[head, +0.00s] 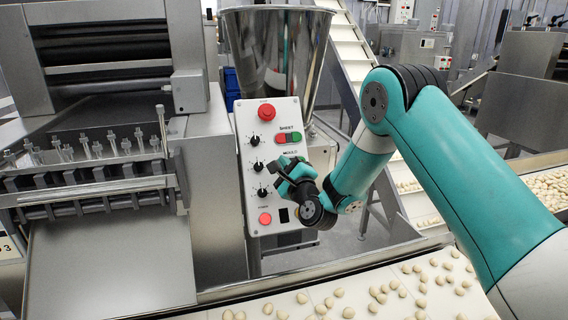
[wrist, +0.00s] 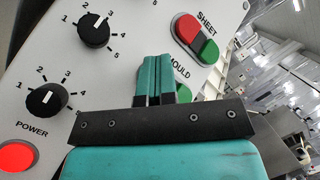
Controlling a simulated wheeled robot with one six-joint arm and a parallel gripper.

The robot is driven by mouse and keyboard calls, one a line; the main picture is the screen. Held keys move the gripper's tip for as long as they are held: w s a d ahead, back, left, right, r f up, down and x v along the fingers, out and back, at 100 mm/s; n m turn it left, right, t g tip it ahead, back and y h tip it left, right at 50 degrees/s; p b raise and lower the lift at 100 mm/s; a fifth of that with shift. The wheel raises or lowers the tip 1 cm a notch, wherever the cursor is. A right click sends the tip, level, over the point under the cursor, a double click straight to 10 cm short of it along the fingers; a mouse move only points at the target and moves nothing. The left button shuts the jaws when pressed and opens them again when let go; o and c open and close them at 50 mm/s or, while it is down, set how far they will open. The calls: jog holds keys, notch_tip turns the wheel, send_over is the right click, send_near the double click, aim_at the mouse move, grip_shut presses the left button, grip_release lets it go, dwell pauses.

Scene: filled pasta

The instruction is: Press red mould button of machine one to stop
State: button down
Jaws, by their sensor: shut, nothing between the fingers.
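The white control panel (head: 252,150) of the machine faces me, tilted in the wrist view (wrist: 60,90). The MOULD label (wrist: 180,68) shows beside my fingers. A green mould button (wrist: 184,93) peeks out right of the fingertips in the wrist view. The red mould button is hidden behind my fingers. My gripper (head: 283,165) is shut and empty, its teal fingers (wrist: 154,62) together in front of the mould button area. I cannot tell whether the fingertips touch the panel.
The red and green SHEET buttons (wrist: 198,39) sit just above. A large red knob (head: 266,112) is at the panel top and a red POWER light (head: 265,219) at the bottom. Black dials (wrist: 94,31) line the left side. A conveyor with pasta (head: 350,295) runs in front.

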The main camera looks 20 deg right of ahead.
jog(key=shift+s, duration=0.1)
jog(key=shift+s+r+b, duration=0.4)
jog(key=shift+s+b, duration=0.2)
jog(key=shift+b, duration=0.05)
jog(key=s+r, duration=0.1)
jog(key=s+b, duration=0.1)
jog(key=s+r+b, duration=0.1)
jog(key=s, duration=0.1)
jog(key=shift+s+r, duration=0.1)
jog(key=shift+r, duration=0.25)
dwell(0.5)
